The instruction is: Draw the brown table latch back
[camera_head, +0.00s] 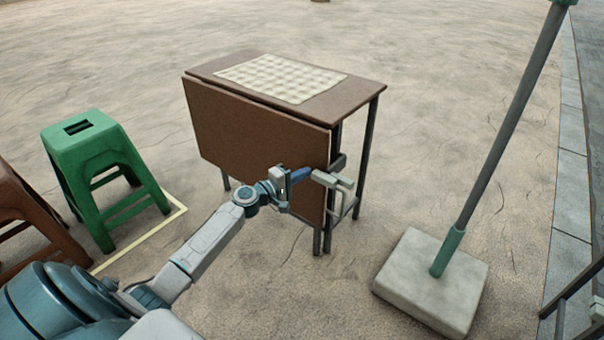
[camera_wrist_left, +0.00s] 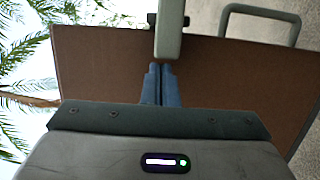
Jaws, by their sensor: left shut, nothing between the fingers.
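The brown folding table (camera_head: 335,107) stands in the middle of the head view with its brown leaf (camera_head: 250,130) hanging down on the near side. A pale grey-green latch bar (camera_head: 335,180) shows at the leaf's right edge, and it fills the top middle of the left wrist view (camera_wrist_left: 169,30). My left gripper (camera_head: 303,174) is in front of the leaf, with its blue fingertips beside the latch bar. In the left wrist view the fingers (camera_wrist_left: 161,75) are together and empty, their tips at the bar's near end. I cannot tell whether they touch it. My right gripper is not in view.
A checked cloth (camera_head: 280,77) lies on the tabletop. A green stool (camera_head: 85,135) and a brown stool (camera_head: 20,225) stand at the left. A pole (camera_head: 500,140) on a pale block base (camera_head: 420,290) stands at the right. The ground between table and block is clear.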

